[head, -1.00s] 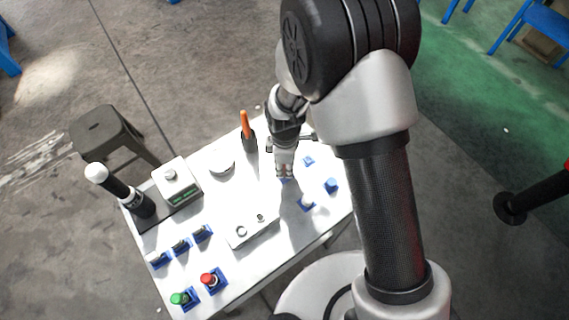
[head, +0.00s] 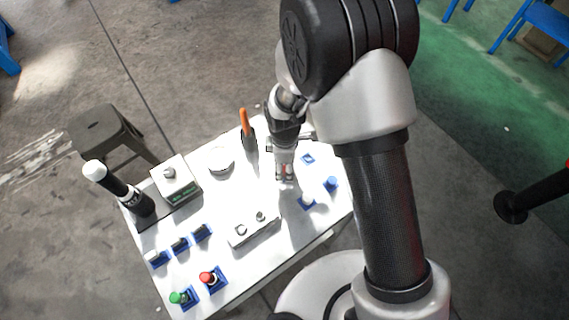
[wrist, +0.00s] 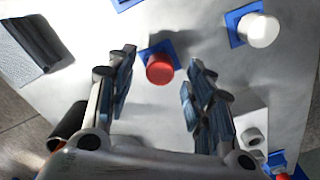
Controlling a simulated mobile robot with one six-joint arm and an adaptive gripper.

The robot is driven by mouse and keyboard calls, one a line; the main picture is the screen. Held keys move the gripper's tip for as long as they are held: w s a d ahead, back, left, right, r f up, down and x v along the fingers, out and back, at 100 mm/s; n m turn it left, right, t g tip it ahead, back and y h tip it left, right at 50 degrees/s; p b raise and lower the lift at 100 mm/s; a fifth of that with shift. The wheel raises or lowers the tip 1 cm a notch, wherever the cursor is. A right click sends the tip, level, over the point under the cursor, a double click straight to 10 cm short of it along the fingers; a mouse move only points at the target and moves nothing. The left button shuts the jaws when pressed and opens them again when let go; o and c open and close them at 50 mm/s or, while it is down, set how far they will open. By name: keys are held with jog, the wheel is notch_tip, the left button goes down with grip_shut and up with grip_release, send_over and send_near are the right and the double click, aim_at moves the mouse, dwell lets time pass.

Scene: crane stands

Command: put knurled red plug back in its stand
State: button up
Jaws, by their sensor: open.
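A red plug (wrist: 160,69) with a round top shows in the wrist view, in front of a blue square stand (wrist: 152,49). I cannot tell whether it is fully seated there, and its knurling is too small to make out. My gripper (wrist: 160,88) is open, with one finger on each side of the red plug and a gap to both. In the head view my gripper (head: 285,184) is low over the right half of the white table, with a bit of red between its fingers. Another red-topped piece (head: 208,278) stands on a blue base at the front left.
In the wrist view a white plug (wrist: 262,29) stands on a blue base up and right. The head view shows a white box with knobs (head: 253,230), an orange-handled tool (head: 245,124), a green-topped piece (head: 179,298) and a blue piece (head: 331,184) on the table.

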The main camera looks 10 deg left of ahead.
jog(key=shift+r+p, duration=1.8)
jog(key=shift+r, duration=0.75)
notch_tip(320, 180, up, 12)
jog(key=d+r+m+t, duration=0.1)
jog(key=d+r+m, duration=0.4)
jog(key=d+r, duration=0.35)
jog(key=s+d+r+m+t, duration=0.3)
jog(key=s+d+r+m, duration=0.7)
jog(key=s+d+m, duration=0.4)
jog(key=shift+s+d+r+m+t, duration=0.3)
jog(key=shift+s+d+r+m, duration=0.1)
jog(key=shift+d+m, duration=0.3)
